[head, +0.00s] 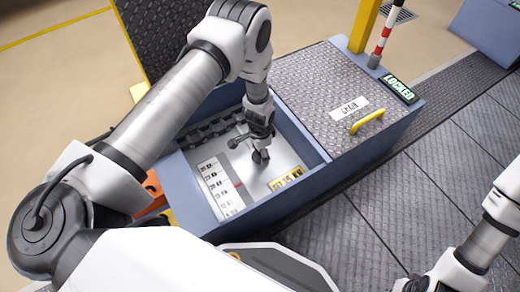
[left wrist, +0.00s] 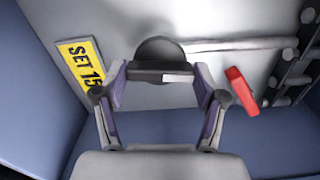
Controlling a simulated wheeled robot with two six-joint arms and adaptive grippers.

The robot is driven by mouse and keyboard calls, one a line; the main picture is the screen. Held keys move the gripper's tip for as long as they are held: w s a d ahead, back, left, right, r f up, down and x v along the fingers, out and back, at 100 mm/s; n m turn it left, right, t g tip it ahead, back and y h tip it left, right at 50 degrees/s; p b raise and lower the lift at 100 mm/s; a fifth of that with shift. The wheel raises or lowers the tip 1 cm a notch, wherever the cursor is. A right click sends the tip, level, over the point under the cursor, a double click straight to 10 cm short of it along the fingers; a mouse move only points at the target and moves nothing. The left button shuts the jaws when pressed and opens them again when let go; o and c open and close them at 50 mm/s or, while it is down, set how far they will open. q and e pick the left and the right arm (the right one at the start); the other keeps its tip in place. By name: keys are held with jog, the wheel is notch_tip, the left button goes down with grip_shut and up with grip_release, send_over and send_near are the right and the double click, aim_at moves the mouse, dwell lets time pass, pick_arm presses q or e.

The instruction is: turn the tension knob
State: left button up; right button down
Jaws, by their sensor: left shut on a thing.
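The tension knob (left wrist: 158,49) is a dark round knob with a bar across it and a white mark on the bar. It sits on the light grey panel inside an open blue box. My left gripper (left wrist: 161,76) is shut on the knob's bar, one finger on each side. In the head view my left gripper (head: 261,143) reaches down into the box and hides most of the knob. A white scale plate (head: 213,180) with a red pointer (head: 238,184) lies left of the knob. My right gripper (head: 411,284) is cut off at the bottom edge.
The blue box walls (head: 299,128) stand close around my gripper. A chain (head: 212,129) runs along the back.

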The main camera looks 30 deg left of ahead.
dwell(0.4)
pick_arm(q)
jog(key=o, duration=1.1)
jog(key=shift+o, duration=0.2)
notch_tip(320, 180, up, 12)
